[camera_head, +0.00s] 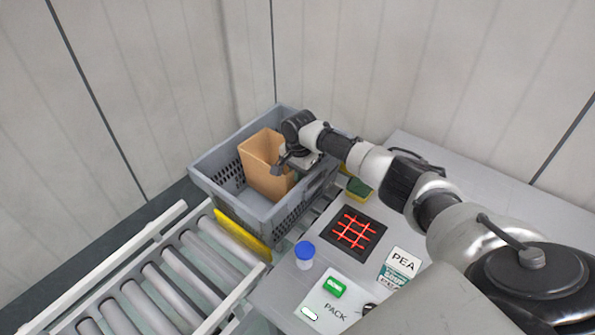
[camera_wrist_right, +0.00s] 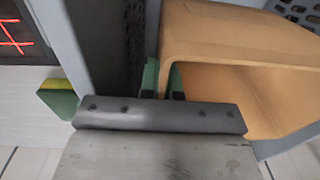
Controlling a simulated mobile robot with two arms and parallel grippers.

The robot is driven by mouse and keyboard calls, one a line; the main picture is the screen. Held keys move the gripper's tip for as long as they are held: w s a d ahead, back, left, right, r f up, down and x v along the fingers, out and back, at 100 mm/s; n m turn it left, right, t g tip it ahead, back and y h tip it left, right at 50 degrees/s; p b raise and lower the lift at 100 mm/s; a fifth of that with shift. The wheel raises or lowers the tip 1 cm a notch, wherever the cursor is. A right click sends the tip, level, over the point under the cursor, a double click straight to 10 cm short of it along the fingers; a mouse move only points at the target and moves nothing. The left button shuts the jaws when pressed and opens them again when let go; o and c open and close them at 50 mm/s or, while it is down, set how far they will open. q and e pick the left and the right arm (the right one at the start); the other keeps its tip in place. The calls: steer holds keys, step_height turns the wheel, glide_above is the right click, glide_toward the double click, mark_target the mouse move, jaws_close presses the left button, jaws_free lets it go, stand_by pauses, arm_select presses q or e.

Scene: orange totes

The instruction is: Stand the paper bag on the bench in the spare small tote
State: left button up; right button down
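The brown paper bag (camera_head: 262,165) is inside the grey tote (camera_head: 207,184), open end up and roughly upright. Its underside is hidden, so I cannot tell if it rests on the tote floor. My right gripper (camera_head: 294,163) is at the bag's right side, inside the tote's right wall. In the right wrist view the bag (camera_wrist_right: 235,40) fills the right, and one edge of its wall runs between the two green-padded fingertips (camera_wrist_right: 163,80), which are close together on it. My left gripper is not in view.
A roller conveyor (camera_head: 165,285) lies at the front left, with a yellow bar (camera_head: 243,236) by the tote. The bench holds a blue-capped jar (camera_head: 304,255), a black pad with a red grid (camera_head: 353,232), a green-yellow sponge (camera_head: 358,190) and label cards (camera_head: 400,265).

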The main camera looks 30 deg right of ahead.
steer(key=c, duration=1.4)
jaws_free()
steer(key=shift+o, duration=0.2)
steer(key=shift+w+r, duration=0.1)
steer(key=shift+r, duration=0.45)
step_height(320, 180, up, 12)
steer(key=b, duration=0.2)
steer(key=shift+s+r, duration=0.15)
steer(key=shift+s, duration=0.15)
steer(key=shift+d, duration=0.1)
